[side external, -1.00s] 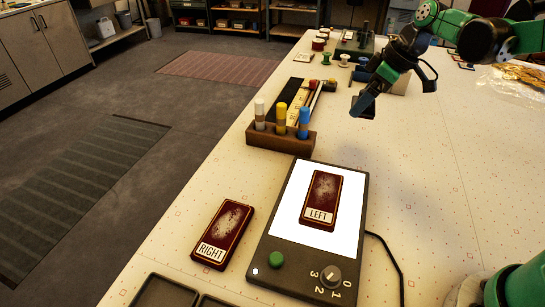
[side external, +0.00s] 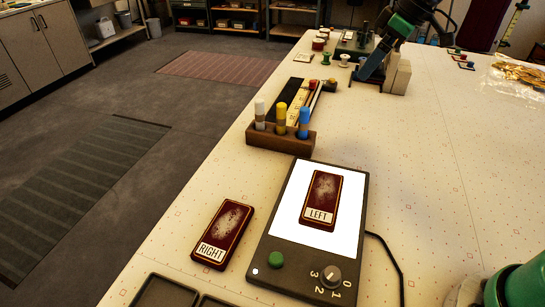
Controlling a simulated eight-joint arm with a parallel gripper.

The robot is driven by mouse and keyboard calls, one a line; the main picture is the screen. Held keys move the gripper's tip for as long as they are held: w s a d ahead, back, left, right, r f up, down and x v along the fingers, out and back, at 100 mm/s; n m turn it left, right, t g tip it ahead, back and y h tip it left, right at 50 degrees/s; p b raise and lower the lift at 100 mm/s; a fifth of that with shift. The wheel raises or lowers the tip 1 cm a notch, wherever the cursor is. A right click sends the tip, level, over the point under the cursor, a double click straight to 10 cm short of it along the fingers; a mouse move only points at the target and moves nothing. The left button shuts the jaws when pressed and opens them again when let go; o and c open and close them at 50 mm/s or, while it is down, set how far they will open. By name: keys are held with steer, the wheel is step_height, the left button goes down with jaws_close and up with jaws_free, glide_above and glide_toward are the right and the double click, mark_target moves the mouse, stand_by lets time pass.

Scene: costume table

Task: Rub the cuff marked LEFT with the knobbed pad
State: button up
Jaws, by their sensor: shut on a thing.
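The cuff marked LEFT (side external: 320,199) is a dark red, gold-edged slab with a pale, worn patch. It lies flat on the white panel of a dark device (side external: 287,248). My gripper (side external: 365,76) is at the far part of the table, pointing down beside some cream blocks (side external: 399,76). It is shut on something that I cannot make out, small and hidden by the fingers. It is well away from the cuff. I cannot pick out the knobbed pad for certain.
The cuff marked RIGHT (side external: 224,234) lies left of the device. A wooden rack (side external: 281,137) with several capped sticks stands behind it. The device has a green button (side external: 276,259) and a dial (side external: 331,276). Spools (side external: 344,60) stand near my gripper. The table's middle right is clear.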

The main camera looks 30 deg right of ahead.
steer(key=shift+a+f+n, duration=0.35)
steer(key=shift+a+n, duration=0.05)
steer(key=shift+n, duration=0.2)
steer(key=s+a+f+n+g+y, duration=0.2)
steer(key=a+f+n+g, duration=0.15)
steer(key=n, duration=0.35)
steer(key=n+g, duration=0.3)
steer(key=n, duration=0.7)
glide_above(326, 179)
step_height(326, 179, down, 4)
steer(key=shift+h, duration=0.3)
steer(key=shift+w+d+f, duration=0.1)
steer(key=shift+d+f, duration=0.05)
steer(key=shift+f, duration=1.1)
steer(key=shift+w+d+f, duration=0.1)
steer(key=shift+f, duration=1.2)
steer(key=shift+w+d+f, duration=0.1)
steer(key=shift+d+f, duration=0.05)
steer(key=shift+f, duration=1.1)
steer(key=shift+s+a+f, duration=0.25)
steer(key=shift+s+a, duration=0.5)
steer(key=shift+c, duration=0.5)
steer(key=shift+s+a, duration=1.85)
steer(key=shift+w+d, duration=2.65)
steer(key=shift+d, duration=0.05)
steer(key=shift+s+a+r, duration=0.1)
steer(key=shift+r, duration=3.95)
steer(key=shift+f, duration=0.15)
